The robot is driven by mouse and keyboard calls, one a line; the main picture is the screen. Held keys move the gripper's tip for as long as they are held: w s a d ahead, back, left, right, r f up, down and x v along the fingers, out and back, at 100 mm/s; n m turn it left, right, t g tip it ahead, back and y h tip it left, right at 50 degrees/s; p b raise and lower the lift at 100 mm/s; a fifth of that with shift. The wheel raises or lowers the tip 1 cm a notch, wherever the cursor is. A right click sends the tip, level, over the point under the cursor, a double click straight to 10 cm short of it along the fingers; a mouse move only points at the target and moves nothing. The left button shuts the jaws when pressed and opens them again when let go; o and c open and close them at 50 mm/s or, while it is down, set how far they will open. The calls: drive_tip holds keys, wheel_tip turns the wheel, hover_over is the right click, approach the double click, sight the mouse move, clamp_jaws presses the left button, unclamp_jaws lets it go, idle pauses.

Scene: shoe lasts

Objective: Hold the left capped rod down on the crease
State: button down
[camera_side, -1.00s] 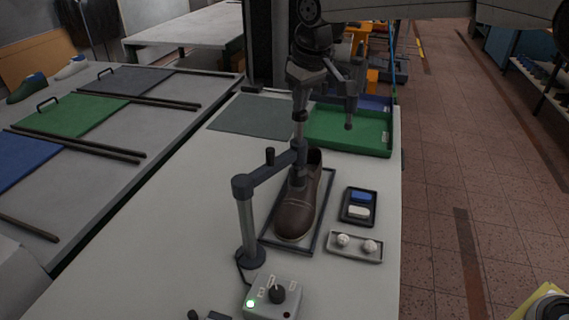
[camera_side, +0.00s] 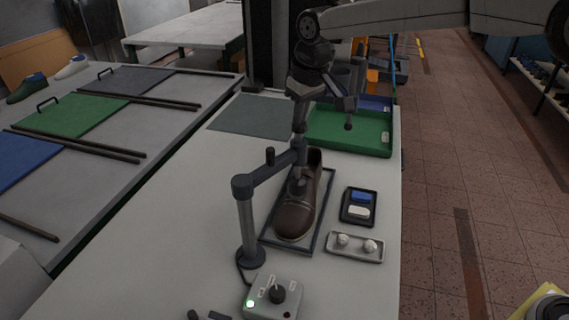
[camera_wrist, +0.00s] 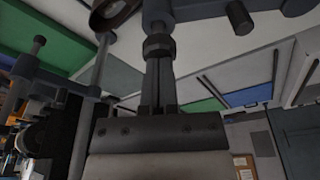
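A brown shoe (camera_side: 294,218) lies in a dark-edged frame on the bench. A stand (camera_side: 247,222) reaches an arm over it. A capped rod (camera_side: 299,130) passes through the arm's end, and its lower foot (camera_side: 297,187) appears to rest on the shoe's upper, across the crease area. My gripper (camera_side: 300,122) is directly above the rod, its fingertips at the cap. In the wrist view the fingers (camera_wrist: 159,62) are close together and meet the dark cap (camera_wrist: 158,42); they appear to press on it rather than clasp it. The crease itself is hidden.
A short dark knob (camera_side: 270,155) stands on the stand's arm. A control box (camera_side: 273,298) with a green light is in front. A tray with blue and white blocks (camera_side: 358,206) and a tray with two white knobs (camera_side: 355,246) lie right. A green bin (camera_side: 350,133) is behind.

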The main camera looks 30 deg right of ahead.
drive_tip(key=shift+s+f, duration=0.1)
drive_tip(key=shift+f, duration=0.55)
idle(0.9)
drive_tip(key=shift+r, duration=0.45)
idle(1.4)
drive_tip(key=shift+w+v, duration=0.2)
drive_tip(key=shift+v, duration=0.75)
drive_tip(key=shift+w+v, duration=0.2)
drive_tip(key=shift+v, duration=0.75)
drive_tip(key=shift+w+v, duration=0.2)
drive_tip(key=shift+v, duration=0.8)
drive_tip(key=shift+a, duration=0.1)
drive_tip(key=shift+s+d+f, duration=0.2)
drive_tip(key=shift+d+f, duration=0.2)
drive_tip(key=shift+d, duration=0.25)
drive_tip(key=s+d+f+m, duration=0.1)
drive_tip(key=s+d+f, duration=0.4)
drive_tip(key=s, duration=0.3)
drive_tip(key=s+d+f+m, duration=0.1)
drive_tip(key=s+d+f, duration=0.3)
drive_tip(key=s+f, duration=0.3)
drive_tip(key=s+d+f+m, duration=0.1)
drive_tip(key=s+d+f, duration=0.4)
drive_tip(key=s, duration=0.4)
drive_tip(key=shift+s+d+f+h, duration=0.3)
drive_tip(key=shift+d+f, duration=0.05)
drive_tip(key=shift+f, duration=0.55)
